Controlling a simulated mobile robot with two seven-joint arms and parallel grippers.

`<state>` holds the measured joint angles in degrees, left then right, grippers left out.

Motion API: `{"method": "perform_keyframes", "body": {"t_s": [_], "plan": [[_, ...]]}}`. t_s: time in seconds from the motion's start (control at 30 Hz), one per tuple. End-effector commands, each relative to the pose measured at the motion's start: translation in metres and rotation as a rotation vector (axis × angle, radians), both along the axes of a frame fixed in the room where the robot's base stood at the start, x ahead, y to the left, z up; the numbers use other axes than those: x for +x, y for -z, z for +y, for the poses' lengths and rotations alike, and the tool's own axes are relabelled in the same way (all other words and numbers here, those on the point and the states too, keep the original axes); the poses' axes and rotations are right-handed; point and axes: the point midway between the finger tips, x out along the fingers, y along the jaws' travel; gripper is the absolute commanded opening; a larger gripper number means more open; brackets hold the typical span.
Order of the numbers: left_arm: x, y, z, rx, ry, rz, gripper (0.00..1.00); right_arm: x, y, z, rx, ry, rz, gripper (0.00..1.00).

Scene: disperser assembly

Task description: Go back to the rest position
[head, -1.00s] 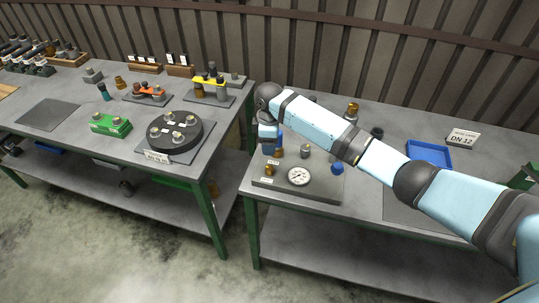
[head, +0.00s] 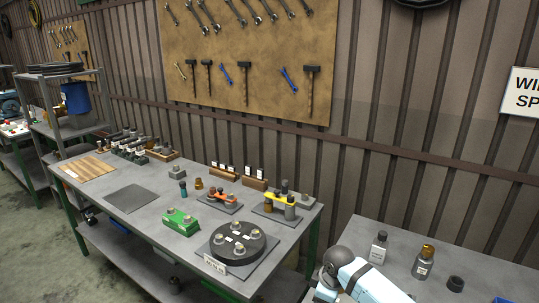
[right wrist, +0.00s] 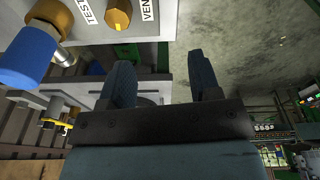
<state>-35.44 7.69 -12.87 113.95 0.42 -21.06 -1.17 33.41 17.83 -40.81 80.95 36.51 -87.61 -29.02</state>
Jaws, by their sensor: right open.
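My right arm (head: 362,283) comes in at the bottom right of the head view. Its gripper is below the picture edge there. In the right wrist view my right gripper (right wrist: 160,82) is open, with two dark fingers apart and nothing between them. Close by are a blue-capped fitting (right wrist: 28,55) and a brass knob (right wrist: 118,18) on a grey block with labels, one reading "TEST". My left gripper is not in view.
The left table (head: 150,222) holds a black round flange (head: 237,243), a green box (head: 180,220), and orange and yellow clamped parts. The right table (head: 405,268) carries two bottles and a dark cap. A tool board (head: 245,60) hangs on the wall behind.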

Motion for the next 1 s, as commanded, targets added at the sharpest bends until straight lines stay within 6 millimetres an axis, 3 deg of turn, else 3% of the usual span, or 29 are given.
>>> {"method": "perform_keyframes", "body": {"t_s": [0.03,0.1,0.23,0.4,0.6,0.8,1.0], "plan": [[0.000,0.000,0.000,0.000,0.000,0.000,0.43,-0.020,0.023,0.011,0.049,0.029,-0.019,0.57],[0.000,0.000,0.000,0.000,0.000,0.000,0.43,-0.041,0.044,0.022,0.114,0.083,-0.065,0.57],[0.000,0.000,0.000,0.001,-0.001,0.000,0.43,-0.082,0.074,0.035,0.230,0.195,-0.148,0.57],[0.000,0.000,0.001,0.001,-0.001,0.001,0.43,-0.137,0.099,0.038,0.364,0.359,-0.255,0.57],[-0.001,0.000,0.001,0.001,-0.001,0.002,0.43,-0.206,0.109,0.019,0.481,0.557,-0.390,0.57],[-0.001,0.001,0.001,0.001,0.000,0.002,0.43,-0.270,0.101,-0.013,0.549,0.711,-0.525,0.57],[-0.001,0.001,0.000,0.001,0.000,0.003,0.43,-0.304,0.089,-0.033,0.575,0.776,-0.607,0.57]]}}
